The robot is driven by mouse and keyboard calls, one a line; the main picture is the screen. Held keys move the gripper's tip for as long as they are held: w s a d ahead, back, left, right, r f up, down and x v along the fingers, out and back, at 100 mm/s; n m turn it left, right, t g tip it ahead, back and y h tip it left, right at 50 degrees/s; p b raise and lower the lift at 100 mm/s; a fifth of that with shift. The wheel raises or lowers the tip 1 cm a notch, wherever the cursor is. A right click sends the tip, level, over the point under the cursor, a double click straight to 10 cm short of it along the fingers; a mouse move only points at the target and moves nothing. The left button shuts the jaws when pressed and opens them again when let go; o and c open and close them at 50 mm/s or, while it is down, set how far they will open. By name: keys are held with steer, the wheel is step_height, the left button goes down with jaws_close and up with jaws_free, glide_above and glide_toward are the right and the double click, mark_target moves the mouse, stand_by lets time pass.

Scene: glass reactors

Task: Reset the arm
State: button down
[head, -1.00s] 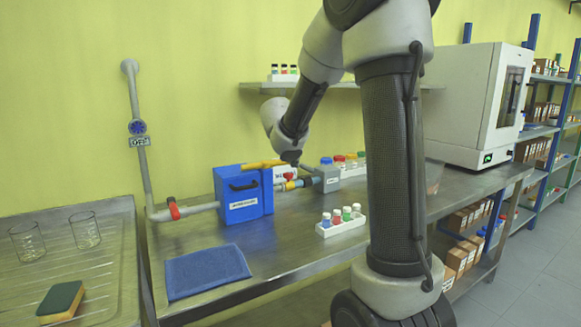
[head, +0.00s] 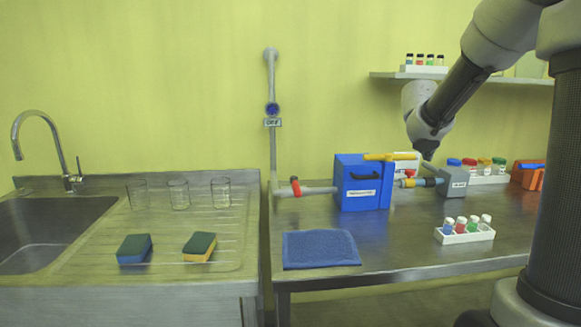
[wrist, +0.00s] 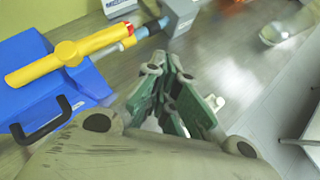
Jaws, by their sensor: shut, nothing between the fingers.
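My gripper (head: 428,150) hangs at the end of my arm in the head view, over the back of the steel bench. It is just right of and above the blue box (head: 363,183) with its black handle and yellow lever. In the wrist view my gripper (wrist: 185,112) shows its green-padded fingers shut with nothing held. The blue box (wrist: 40,90) and its yellow handle (wrist: 72,52) are at the left there. My arm is bent, reaching down and left from the right side of the head view.
A small grey box (head: 453,182) sits right of the blue box. A white vial rack (head: 466,235) and a blue cloth (head: 320,249) lie in front. Left are a sink (head: 50,235), glass beakers (head: 179,194) and two sponges (head: 134,249). A shelf (head: 460,77) is above.

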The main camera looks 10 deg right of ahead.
steer(key=s+d+f+m+g+y, duration=0.1)
steer(key=s+f+m+g, duration=0.1)
steer(key=s+m, duration=0.6)
steer(key=s+d+f+m+g, duration=0.1)
steer(key=s+f+m+g, duration=0.15)
steer(key=s+m, duration=0.55)
steer(key=s+a+r+m+t+y, duration=0.1)
steer(key=s+a+m+y, duration=0.5)
steer(key=s, duration=1.1)
steer(key=a+r+m, duration=0.1)
steer(key=a+m, duration=0.3)
steer(key=a, duration=0.3)
steer(key=shift+s+a+t, duration=0.2)
steer(key=shift+a+t, duration=0.15)
steer(key=shift+a, duration=0.05)
